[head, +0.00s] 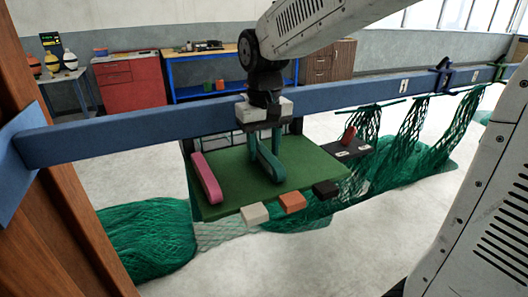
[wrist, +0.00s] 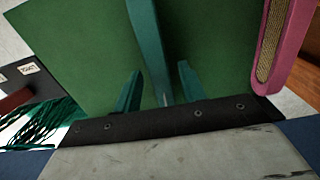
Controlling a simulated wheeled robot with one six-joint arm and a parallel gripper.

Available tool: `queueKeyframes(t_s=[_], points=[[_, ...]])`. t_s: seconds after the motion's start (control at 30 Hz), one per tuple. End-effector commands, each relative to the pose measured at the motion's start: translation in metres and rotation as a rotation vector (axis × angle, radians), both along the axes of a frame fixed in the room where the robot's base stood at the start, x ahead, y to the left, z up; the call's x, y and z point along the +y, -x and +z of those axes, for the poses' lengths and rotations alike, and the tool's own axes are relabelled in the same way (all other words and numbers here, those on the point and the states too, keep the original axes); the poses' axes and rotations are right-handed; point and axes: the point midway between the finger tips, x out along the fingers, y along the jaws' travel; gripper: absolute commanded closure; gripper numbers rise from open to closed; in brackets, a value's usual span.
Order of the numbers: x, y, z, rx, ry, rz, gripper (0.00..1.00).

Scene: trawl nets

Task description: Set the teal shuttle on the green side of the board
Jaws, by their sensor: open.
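The teal shuttle (head: 269,168) is a long narrow bar on the green side of the board (head: 235,190), right of its middle; it appears to rest there. In the wrist view the shuttle (wrist: 148,45) runs from the top edge down between my fingers. My gripper (head: 264,150) points down over the shuttle's far end. Its teal fingers stand apart, one on each side of the shuttle, with gaps showing in the wrist view (wrist: 160,85). The exact finger height above the board is hard to tell.
A pink shuttle (head: 206,178) lies at the board's left. White (head: 255,213), orange (head: 292,202) and black (head: 325,189) blocks line the front edge. A dark labelled panel (head: 352,154) with a red piece (head: 348,134) is at right. A blue beam (head: 180,122) and green nets (head: 150,240) surround the board.

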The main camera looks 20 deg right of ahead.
Motion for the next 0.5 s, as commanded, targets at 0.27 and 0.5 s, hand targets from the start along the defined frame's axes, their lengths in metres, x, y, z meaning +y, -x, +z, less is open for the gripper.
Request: queueKeyframes(t_s=[0.27,0.5], points=[[0.000,0.000,0.061,-0.004,0.000,0.000,0.59],[0.000,0.000,0.098,-0.002,0.000,0.000,0.59]])
